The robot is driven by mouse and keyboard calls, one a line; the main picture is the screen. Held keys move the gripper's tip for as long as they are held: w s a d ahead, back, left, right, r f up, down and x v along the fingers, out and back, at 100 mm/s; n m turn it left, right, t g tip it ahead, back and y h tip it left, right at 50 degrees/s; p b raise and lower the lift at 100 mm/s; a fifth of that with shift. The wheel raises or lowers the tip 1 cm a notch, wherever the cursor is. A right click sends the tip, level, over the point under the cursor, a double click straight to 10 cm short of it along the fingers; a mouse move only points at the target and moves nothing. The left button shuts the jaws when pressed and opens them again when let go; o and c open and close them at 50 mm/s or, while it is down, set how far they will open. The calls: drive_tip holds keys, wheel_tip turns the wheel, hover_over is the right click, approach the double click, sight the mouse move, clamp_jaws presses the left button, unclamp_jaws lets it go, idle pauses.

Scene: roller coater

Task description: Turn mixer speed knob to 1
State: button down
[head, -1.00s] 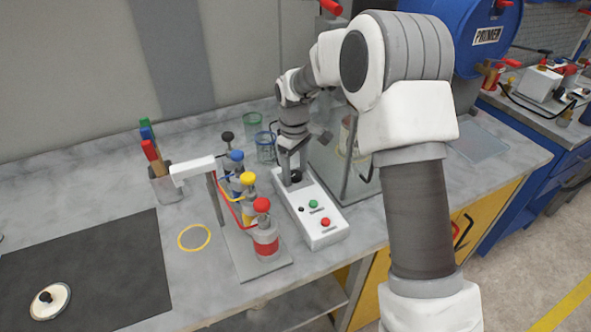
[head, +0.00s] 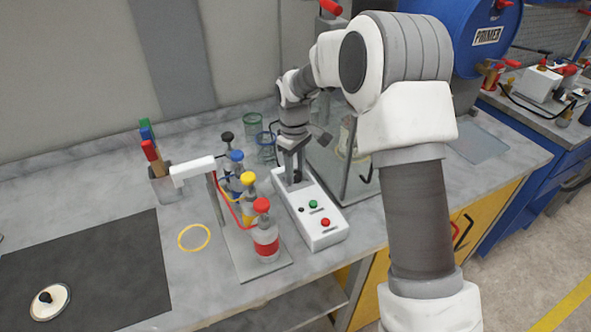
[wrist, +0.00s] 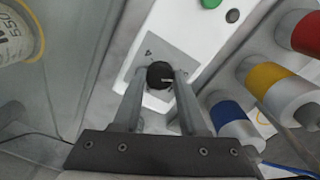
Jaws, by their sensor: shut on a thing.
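The mixer speed knob (wrist: 160,75) is a black round knob with a white pointer line, on a grey dial plate of the white control box (head: 325,233). In the wrist view its pointer line points to the right. My gripper (wrist: 160,82) is shut on the knob, one finger on each side. In the head view my gripper (head: 293,178) comes down on the far end of the box and mostly hides the knob.
A green button (head: 313,204), a small black knob (head: 301,210) and a red button (head: 325,222) sit on the same box. Bottles with coloured caps (head: 262,206) stand close on the left. A glass-sided enclosure with a can stands close on the right.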

drive_tip(key=m, duration=0.5)
drive_tip(key=shift+m, duration=0.4)
drive_tip(key=m, duration=0.5)
drive_tip(key=shift+m, duration=0.3)
drive_tip(key=shift+c, duration=2.2)
unclamp_jaws()
